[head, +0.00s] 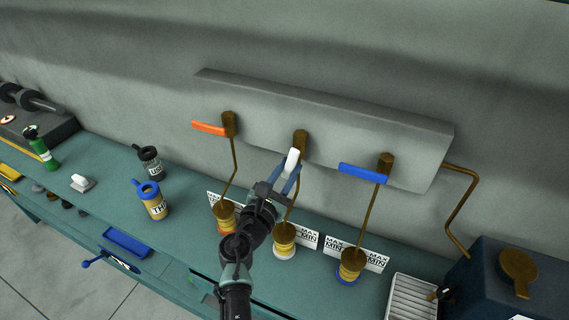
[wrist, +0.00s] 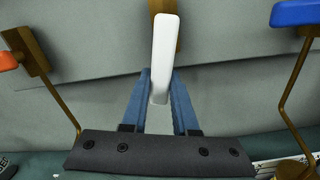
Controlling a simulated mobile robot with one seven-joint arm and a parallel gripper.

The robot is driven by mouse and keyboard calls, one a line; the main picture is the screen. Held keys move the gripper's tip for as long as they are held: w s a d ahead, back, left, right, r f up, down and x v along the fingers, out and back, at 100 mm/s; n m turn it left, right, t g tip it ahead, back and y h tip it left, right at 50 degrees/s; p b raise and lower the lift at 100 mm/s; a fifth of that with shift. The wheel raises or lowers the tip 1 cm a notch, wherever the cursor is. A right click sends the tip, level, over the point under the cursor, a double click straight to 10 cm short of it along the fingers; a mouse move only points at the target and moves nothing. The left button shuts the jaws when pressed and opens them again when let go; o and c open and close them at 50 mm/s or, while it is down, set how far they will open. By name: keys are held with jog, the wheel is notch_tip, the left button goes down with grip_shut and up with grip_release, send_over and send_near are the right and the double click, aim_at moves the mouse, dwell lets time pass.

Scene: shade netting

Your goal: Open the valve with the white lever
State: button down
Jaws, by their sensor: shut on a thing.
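The white lever (head: 292,160) is on the middle valve (head: 300,140), on a grey wall panel. In the wrist view the white lever (wrist: 164,58) stands nearly upright in the picture, pointing out from its brass valve body (wrist: 170,8). My gripper (head: 286,178) is at the lever's lower end. In the wrist view its two blue fingers (wrist: 160,90) close on either side of the lever. The gripper hides part of the pipe below this valve.
An orange-lever valve (head: 210,128) is on the left and a blue-lever valve (head: 363,173) on the right, both with levers pointing left. Brass pots with MAX/MIN cards (head: 370,259) stand below on the green bench. Canisters (head: 152,200) stand farther left.

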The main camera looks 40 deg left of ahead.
jog(key=shift+d+f+n, duration=0.1)
jog(key=shift+d+n, duration=0.05)
jog(key=shift+n, duration=0.15)
dwell(0.4)
jog(key=c, duration=0.7)
grip_release()
jog(key=shift+b+v, duration=0.8)
jog(key=shift+v, duration=5.7)
